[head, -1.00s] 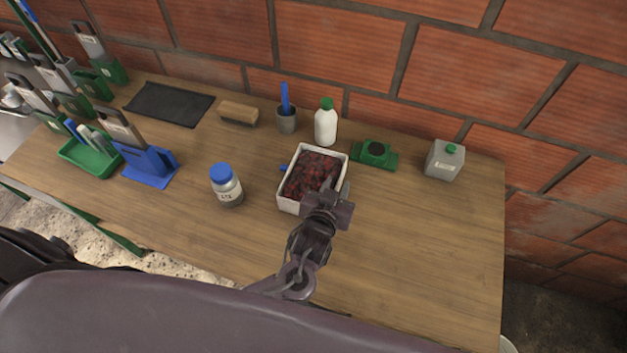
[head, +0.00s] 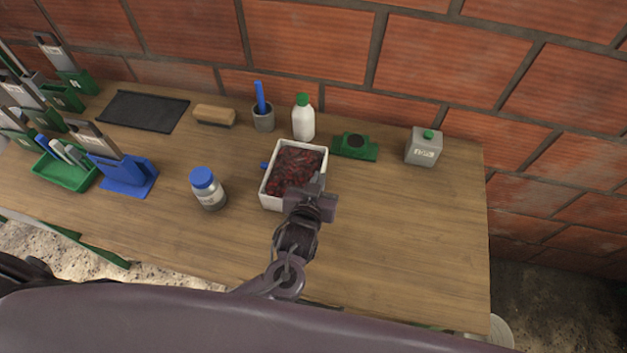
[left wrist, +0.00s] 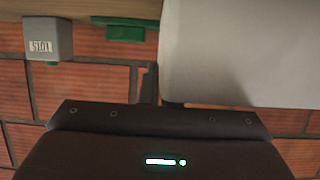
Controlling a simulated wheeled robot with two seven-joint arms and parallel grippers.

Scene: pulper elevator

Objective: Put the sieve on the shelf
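I cannot make out a sieve or a shelf in these views. My left gripper (head: 307,185) is at the near right corner of a white box (head: 324,160) of dark red fruit (head: 294,168) on the wooden table. In the left wrist view, a large pale surface, probably the box's wall, fills the upper right beside one dark finger (left wrist: 147,84) and hides most of the other. Whether the fingers grip or only touch that surface is unclear. My right gripper is in neither view.
A blue-capped jar (head: 207,188) stands left of the box. A white bottle (head: 303,120), green device (head: 354,146) and grey canister (head: 423,148) line the back by the brick wall. Blue and green holders (head: 66,170) crowd the left. The table's right front is clear.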

